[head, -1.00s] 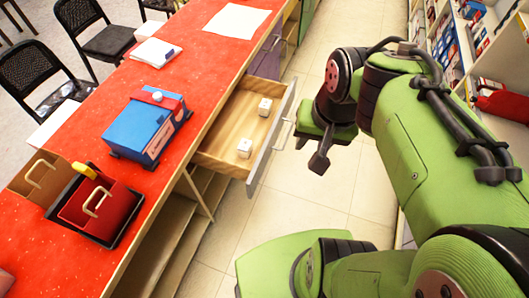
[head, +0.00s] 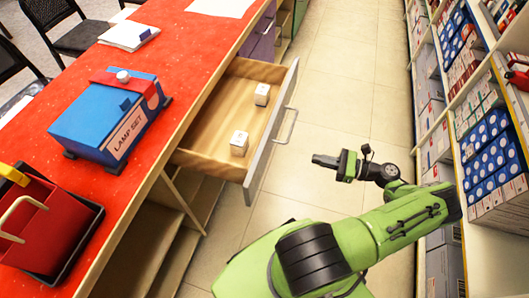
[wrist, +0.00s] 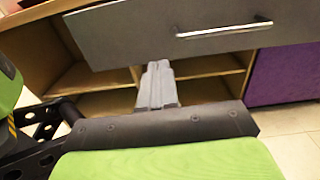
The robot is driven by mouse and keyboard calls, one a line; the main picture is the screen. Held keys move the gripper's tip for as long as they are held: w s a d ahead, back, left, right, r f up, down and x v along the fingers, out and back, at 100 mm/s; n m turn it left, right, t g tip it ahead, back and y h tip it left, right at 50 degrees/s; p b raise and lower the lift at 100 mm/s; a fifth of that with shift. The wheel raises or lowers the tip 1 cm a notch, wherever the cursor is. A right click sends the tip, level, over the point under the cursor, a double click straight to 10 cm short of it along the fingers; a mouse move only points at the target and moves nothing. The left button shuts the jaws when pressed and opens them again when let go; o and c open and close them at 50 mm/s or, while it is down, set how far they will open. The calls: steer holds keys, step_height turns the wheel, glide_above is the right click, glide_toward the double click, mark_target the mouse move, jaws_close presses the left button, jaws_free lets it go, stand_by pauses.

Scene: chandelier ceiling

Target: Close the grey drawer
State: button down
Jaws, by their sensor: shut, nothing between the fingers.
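The grey drawer (head: 270,130) is pulled out from the red-topped counter. In the wrist view the grey front (wrist: 130,30) and handle (wrist: 224,30) fill the top. My gripper (head: 318,160) is to the right of the drawer front, apart from it, pointing toward it. The fingers (wrist: 157,70) are together, with nothing between them, and appear below the handle in the wrist view.
The counter (head: 190,60) carries a blue lamp set box (head: 110,120) and a red container (head: 30,225). Open shelves (wrist: 205,75) are below the drawer, and a purple front (wrist: 285,75) is beside it. Stocked shelves (head: 480,110) line the right. Tiled floor (head: 345,85) lies between.

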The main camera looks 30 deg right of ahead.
mark_target(269, 147)
steer(key=x, duration=1.4)
steer(key=shift+d, duration=0.1)
steer(key=shift+r, duration=0.1)
